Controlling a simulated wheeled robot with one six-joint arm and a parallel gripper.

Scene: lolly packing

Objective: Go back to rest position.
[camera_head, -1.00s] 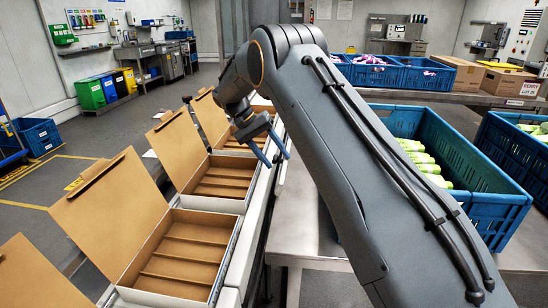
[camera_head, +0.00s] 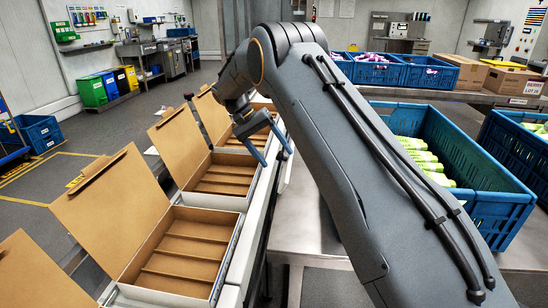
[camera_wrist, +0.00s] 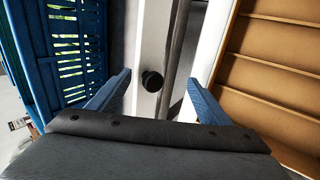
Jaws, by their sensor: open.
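My gripper (camera_head: 272,151) is open, with two blue fingers apart and nothing between them. In the head view it hangs over the right edge of the row of cardboard boxes, beside an open box (camera_head: 222,201). In the wrist view my gripper (camera_wrist: 158,98) is above a white rail (camera_wrist: 150,60) with a round black knob (camera_wrist: 151,81). An open box with dividers (camera_wrist: 270,60) is at its right and a blue crate (camera_wrist: 60,50) at its left. My arm hides part of the table and crate in the head view.
Open, empty boxes (camera_head: 180,289) line the conveyor at left, lids raised. A blue crate (camera_head: 485,190) of green-wrapped lollies (camera_head: 418,152) stands on the steel table (camera_head: 300,235) at right. More blue crates (camera_head: 400,85) and cardboard cartons (camera_head: 512,80) are behind.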

